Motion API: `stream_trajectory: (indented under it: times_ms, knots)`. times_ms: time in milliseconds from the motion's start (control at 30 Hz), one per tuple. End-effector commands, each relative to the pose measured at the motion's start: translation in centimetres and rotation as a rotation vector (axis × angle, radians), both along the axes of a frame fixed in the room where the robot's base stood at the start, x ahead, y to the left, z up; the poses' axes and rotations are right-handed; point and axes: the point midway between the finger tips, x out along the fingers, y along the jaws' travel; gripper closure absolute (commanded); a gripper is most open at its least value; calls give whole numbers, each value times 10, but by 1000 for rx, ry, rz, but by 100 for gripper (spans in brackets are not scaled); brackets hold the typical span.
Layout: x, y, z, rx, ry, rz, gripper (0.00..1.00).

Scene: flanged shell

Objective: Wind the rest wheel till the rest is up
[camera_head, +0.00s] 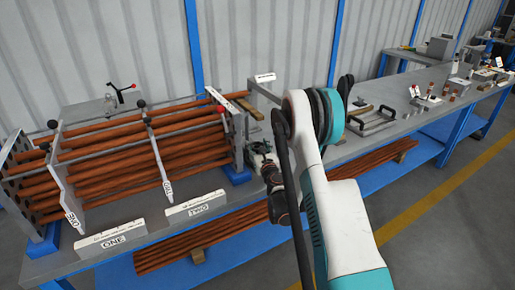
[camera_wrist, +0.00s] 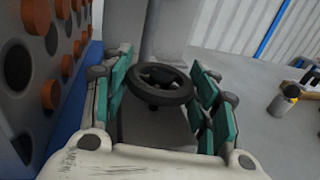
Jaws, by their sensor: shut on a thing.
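In the wrist view a black wheel (camera_wrist: 158,84) with a round rim and dark hub sits between the teal finger pads of my gripper (camera_wrist: 160,76). My gripper is shut on this wheel, with pads on its left and right sides. A grey upright (camera_wrist: 165,28) stands just behind the wheel; I cannot tell whether it is part of the rest. In the head view my gripper (camera_head: 263,168) is low by the right end plate of the tube bundle (camera_head: 145,150). The wheel is hidden there, and the rest's height cannot be made out.
The perforated end plate (camera_wrist: 22,75) with copper tube ends is close on the left in the wrist view. Blocks marked ONE (camera_head: 112,238) and TWO (camera_head: 195,206) lie along the bench front. Handles (camera_head: 375,122) and small parts lie right of my arm. Spare tubes (camera_head: 215,238) lie below.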

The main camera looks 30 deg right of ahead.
Motion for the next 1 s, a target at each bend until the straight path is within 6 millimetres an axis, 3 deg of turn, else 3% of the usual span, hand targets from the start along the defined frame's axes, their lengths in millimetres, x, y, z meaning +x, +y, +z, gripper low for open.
stream_trajectory:
  times_ms: [400,1000]
  knots:
    - [1,1,0,-1,0,-225,70]
    - [1,0,0,-1,0,-271,70]
